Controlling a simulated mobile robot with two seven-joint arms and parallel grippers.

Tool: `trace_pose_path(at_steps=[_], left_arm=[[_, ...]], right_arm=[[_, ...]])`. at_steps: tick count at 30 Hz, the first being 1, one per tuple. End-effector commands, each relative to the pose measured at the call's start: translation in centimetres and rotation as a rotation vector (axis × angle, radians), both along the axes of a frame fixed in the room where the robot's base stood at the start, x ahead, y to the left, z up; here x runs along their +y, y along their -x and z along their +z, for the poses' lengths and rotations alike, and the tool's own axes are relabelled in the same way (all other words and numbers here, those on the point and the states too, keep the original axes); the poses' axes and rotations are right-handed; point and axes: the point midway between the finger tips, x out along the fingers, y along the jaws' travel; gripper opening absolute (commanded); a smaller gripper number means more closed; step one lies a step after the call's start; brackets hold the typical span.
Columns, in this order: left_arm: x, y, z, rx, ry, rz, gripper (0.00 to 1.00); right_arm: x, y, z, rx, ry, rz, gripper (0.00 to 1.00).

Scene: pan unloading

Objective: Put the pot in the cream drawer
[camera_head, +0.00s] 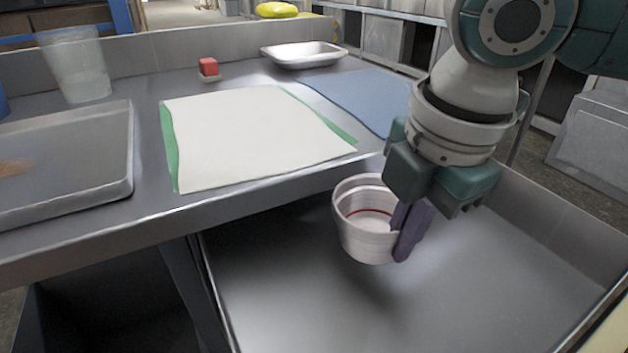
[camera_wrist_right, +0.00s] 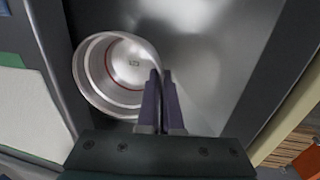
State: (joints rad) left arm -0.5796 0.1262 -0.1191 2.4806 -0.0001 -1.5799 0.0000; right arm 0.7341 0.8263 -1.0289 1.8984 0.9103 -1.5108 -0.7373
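The pot (camera_head: 362,228) is a pale metal, round, open vessel with a red line inside. It is upright inside the outline of the open drawer (camera_head: 480,310), with a soft shadow on the drawer floor below it; the exact gap is hard to tell. My right gripper (camera_head: 408,232) points down with its dark purple fingers close together at the pot's right wall. In the right wrist view the fingers (camera_wrist_right: 161,100) pinch the rim of the pot (camera_wrist_right: 112,75). A cream front edge (camera_wrist_right: 292,108) of the drawer shows there. My left gripper is out of view.
The metal counter (camera_head: 150,215) lies left of and above the drawer. On it are a white cloth (camera_head: 245,135) over a green one, a blue cloth (camera_head: 362,98), a metal tray (camera_head: 70,165), a clear container (camera_head: 75,68), a red block (camera_head: 208,66) and a small tray (camera_head: 303,54). The drawer floor is otherwise clear.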

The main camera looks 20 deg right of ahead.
Motion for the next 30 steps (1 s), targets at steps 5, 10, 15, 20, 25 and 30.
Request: trace_pose_path(at_steps=[5,10,15,20,25,30], left_arm=[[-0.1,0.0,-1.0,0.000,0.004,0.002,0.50],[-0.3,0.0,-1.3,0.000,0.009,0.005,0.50],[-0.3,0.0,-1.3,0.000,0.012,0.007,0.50],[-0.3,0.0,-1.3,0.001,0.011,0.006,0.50],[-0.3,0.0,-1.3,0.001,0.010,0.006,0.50],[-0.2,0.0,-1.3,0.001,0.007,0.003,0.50]], right_arm=[[0.0,0.1,-2.7,0.003,0.000,-0.002,0.00],[0.0,0.0,-4.2,0.000,-0.001,0.000,0.00],[0.0,0.0,-4.0,0.000,0.000,0.000,0.00],[0.0,0.0,-4.4,0.001,0.000,0.000,0.03],[0.0,0.0,-4.3,0.001,0.000,0.000,0.22],[0.0,0.0,-4.3,0.001,0.000,0.000,0.32]])
